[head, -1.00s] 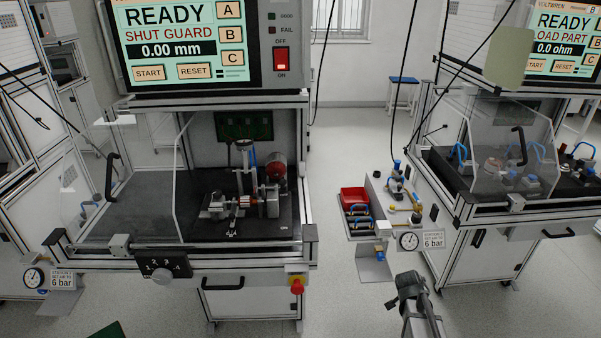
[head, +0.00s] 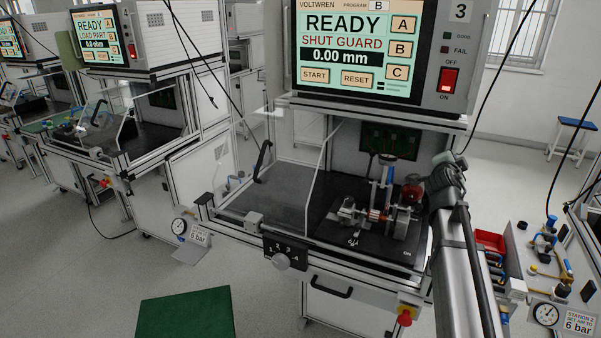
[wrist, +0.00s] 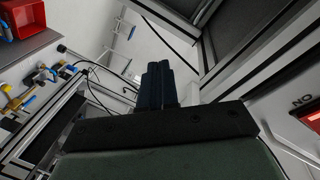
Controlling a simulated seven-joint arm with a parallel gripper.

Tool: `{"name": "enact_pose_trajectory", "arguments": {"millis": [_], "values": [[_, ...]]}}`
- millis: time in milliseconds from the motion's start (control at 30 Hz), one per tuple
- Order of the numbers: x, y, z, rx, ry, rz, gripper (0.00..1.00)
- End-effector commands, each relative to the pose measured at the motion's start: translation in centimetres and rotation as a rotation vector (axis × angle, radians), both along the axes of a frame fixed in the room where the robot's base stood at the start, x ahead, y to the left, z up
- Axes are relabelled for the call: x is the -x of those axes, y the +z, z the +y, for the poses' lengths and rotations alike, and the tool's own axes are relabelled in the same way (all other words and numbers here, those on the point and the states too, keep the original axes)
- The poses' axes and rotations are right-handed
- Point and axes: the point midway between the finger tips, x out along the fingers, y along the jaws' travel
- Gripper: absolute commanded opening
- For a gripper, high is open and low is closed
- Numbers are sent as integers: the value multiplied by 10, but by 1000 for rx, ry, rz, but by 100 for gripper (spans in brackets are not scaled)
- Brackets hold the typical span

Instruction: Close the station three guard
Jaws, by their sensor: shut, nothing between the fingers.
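The station three guard (head: 312,185) is a clear panel with a black upright handle (head: 262,161), standing over the left part of the station three bench in the head view. The right part of the bench, with the measuring fixture (head: 380,212), is uncovered in front. The station three screen (head: 345,45) reads READY, SHUT GUARD, 0.00 mm. In the wrist view my gripper (wrist: 158,84) shows dark fingers pressed together with nothing between them. It is apart from the guard. I cannot make out its fingertips in the head view, where my arm rises right of the fixture.
A black numbered selector plate (head: 284,254) and a red button (head: 405,316) are on the bench front. A gauge stand (head: 181,228) is at left. A side bench with a red bin (head: 490,241) and fittings is at right.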

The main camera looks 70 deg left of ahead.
Motion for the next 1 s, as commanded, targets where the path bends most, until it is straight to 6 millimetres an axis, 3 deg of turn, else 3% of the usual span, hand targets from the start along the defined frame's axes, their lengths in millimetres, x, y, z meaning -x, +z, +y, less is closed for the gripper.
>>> {"name": "enact_pose_trajectory", "arguments": {"millis": [300,500,633,767,1000], "values": [[132,40,67,104,101,-55,0],[211,62,94,169,158,-91,0],[253,71,106,211,190,-112,0],[291,66,122,316,224,-150,0],[365,26,157,663,323,-268,0]]}}
